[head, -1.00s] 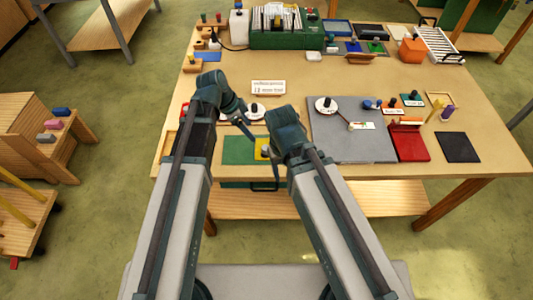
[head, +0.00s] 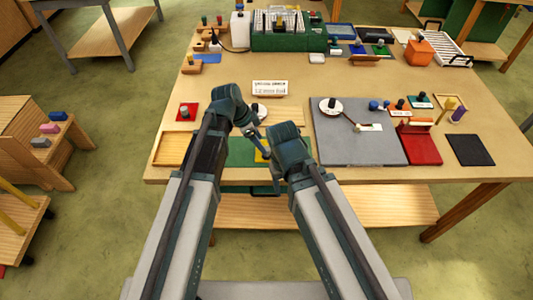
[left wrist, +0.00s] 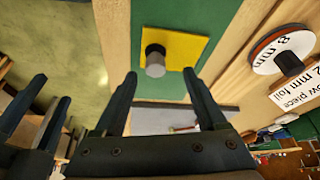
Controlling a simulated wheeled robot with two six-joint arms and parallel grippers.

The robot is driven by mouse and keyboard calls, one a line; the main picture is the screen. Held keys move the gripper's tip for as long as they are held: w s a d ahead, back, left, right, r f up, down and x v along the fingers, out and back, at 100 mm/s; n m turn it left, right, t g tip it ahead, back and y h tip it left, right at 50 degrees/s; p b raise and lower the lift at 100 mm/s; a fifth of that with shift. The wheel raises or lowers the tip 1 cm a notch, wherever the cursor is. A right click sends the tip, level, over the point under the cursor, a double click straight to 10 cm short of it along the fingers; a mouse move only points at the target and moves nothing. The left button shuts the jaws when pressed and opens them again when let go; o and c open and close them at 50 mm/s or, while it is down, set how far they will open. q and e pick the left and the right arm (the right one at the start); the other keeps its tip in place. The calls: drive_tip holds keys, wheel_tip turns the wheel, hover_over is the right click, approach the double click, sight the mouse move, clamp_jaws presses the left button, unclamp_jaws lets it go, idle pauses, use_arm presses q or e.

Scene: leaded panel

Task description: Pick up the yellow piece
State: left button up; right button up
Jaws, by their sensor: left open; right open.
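The yellow piece (left wrist: 178,48) is a flat yellow square with a dark, grey-topped knob, lying on a green mat (left wrist: 168,15) in the left wrist view. In the head view only a sliver of the yellow piece (head: 261,156) shows between my grippers. My left gripper (left wrist: 162,80) is open and empty, its two fingers pointing towards the piece, with the knob between their lines and apart from them. In the head view my left gripper (head: 260,133) is over the mat. My right gripper (head: 277,180) is open and empty, close by at the table's front edge.
A white card (head: 270,88) stands behind my left gripper. A grey board (head: 355,145) lies to the right, with a red tray (head: 421,149) and black mat (head: 470,150) beyond it. A wooden tray (head: 174,148) and red square (head: 187,112) are left of my left arm.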

sight(267, 148)
use_arm(q)
drive_tip(key=shift+s+d+b+x, duration=0.1)
drive_tip(key=shift+s+b+x, duration=0.05)
drive_tip(key=shift+b+x, duration=1.15)
drive_tip(key=shift+s+d+b+x, duration=0.1)
drive_tip(key=shift+d+b+x, duration=0.05)
drive_tip(key=shift+b+x, duration=1.1)
drive_tip(key=shift+r, duration=0.1)
clamp_jaws()
